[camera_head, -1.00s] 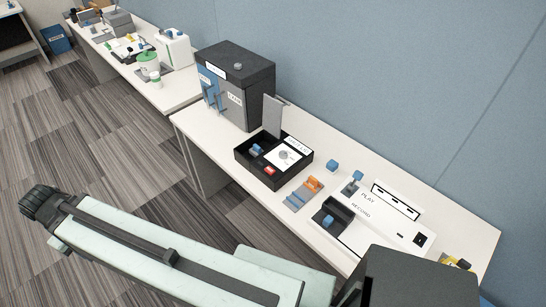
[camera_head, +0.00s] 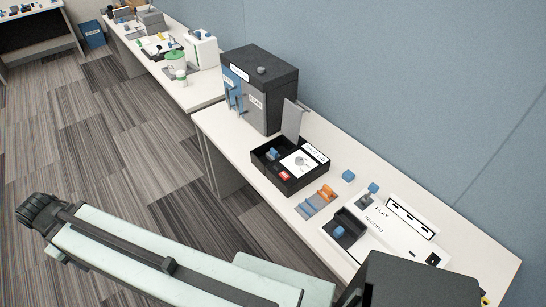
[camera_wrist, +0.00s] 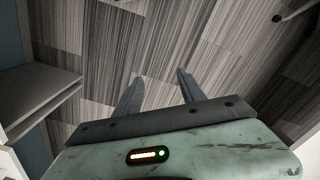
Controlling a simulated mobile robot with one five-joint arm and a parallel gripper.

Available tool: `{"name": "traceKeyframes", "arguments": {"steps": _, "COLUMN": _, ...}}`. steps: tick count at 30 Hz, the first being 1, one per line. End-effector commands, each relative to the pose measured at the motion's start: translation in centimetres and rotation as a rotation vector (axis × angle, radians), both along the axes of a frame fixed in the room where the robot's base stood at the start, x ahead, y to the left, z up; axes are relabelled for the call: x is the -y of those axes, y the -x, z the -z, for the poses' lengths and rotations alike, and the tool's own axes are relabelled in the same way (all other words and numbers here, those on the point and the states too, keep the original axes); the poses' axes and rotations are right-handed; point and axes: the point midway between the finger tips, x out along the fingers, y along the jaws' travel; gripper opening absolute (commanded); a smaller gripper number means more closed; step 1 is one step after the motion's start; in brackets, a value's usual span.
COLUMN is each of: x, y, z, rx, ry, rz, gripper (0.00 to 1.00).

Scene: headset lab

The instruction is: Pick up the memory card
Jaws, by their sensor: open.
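My gripper (camera_wrist: 159,76) shows in the wrist view with its two dark fingers apart and nothing between them. It points over the striped carpet, away from the tabletop. I cannot tell for sure which small piece is the memory card. In the head view, small blue pieces sit in the black open box (camera_head: 262,164), on the table (camera_head: 348,177), on the white play/record device (camera_head: 374,188) and in its dark slot (camera_head: 339,232). An orange piece (camera_head: 325,193) lies on a blue-grey holder (camera_head: 306,209). A red piece (camera_head: 284,176) is in the black box.
A dark cabinet (camera_head: 270,95) with a blue front panel stands behind the black box. The white table (camera_head: 225,122) runs along a blue wall. A second table farther left holds a green-and-white container (camera_head: 175,62). The carpet (camera_head: 95,130) on the left is clear.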

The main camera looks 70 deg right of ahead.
Motion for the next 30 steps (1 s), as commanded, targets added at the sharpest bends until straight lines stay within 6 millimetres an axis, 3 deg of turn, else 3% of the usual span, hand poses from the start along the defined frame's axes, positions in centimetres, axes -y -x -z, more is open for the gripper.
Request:
{"name": "traceKeyframes", "arguments": {"steps": 1, "x": 0.0, "y": 0.0, "z": 2.4, "rx": 0.000, "ry": 0.000, "rz": 0.000, "gripper": 0.47}}
{"name": "traceKeyframes", "arguments": {"steps": 7, "x": 0.0, "y": 0.0, "z": 11.0, "rx": 0.000, "ry": 0.000, "rz": 0.000, "gripper": 0.47}}
{"name": "traceKeyframes", "arguments": {"steps": 19, "x": 0.0, "y": 0.0, "z": 21.6, "rx": 0.000, "ry": 0.000, "rz": 0.000, "gripper": 0.47}}
{"name": "traceKeyframes", "arguments": {"steps": 21, "x": 5.5, "y": -0.6, "z": 19.9, "rx": 0.020, "ry": 0.074, "rz": 0.160, "gripper": 0.47}}
{"name": "traceKeyframes", "arguments": {"steps": 25, "x": 15.5, "y": -0.4, "z": 19.1, "rx": 0.068, "ry": 0.219, "rz": 0.467, "gripper": 0.47}}
{"name": "traceKeyframes", "arguments": {"steps": 29, "x": 26.9, "y": 1.8, "z": 17.7, "rx": 0.139, "ry": 0.390, "rz": 0.807, "gripper": 0.47}}
{"name": "traceKeyframes", "arguments": {"steps": 30, "x": 30.8, "y": 3.1, "z": 17.0, "rx": 0.167, "ry": 0.451, "rz": 0.922, "gripper": 0.47}}
